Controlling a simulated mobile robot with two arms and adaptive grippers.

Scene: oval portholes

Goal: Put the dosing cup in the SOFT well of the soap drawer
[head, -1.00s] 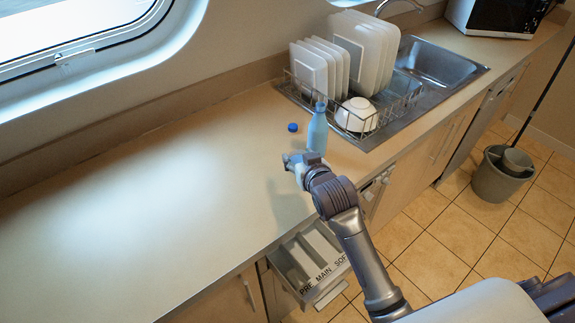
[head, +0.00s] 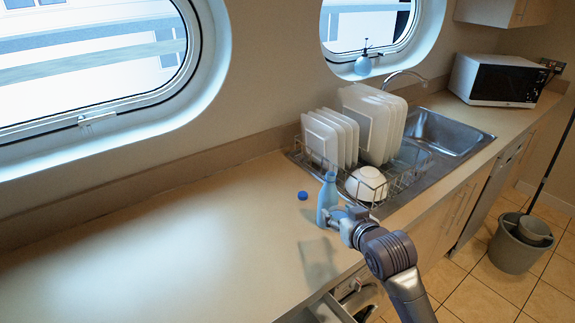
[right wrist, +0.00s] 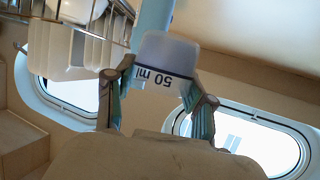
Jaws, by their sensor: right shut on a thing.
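The dosing cup (right wrist: 165,56) is pale and translucent with a "50 ml" mark that reads upside down in the right wrist view. My right gripper (right wrist: 160,88) is shut on it, a finger on each side. In the head view my right gripper (head: 338,216) is beside the light blue bottle (head: 328,190) near the counter's front edge; I cannot clearly make out the cup there. The soap drawer (head: 330,310) shows only partly at the bottom edge. Its SOFT well and lettering are out of view. My left gripper is not in view.
A blue cap (head: 303,196) lies on the counter (head: 170,250) left of the bottle. A dish rack (head: 410,175) with white plates and a bowl (head: 366,184) stands behind and right of the gripper, beside the sink (head: 450,135). The counter's left side is clear.

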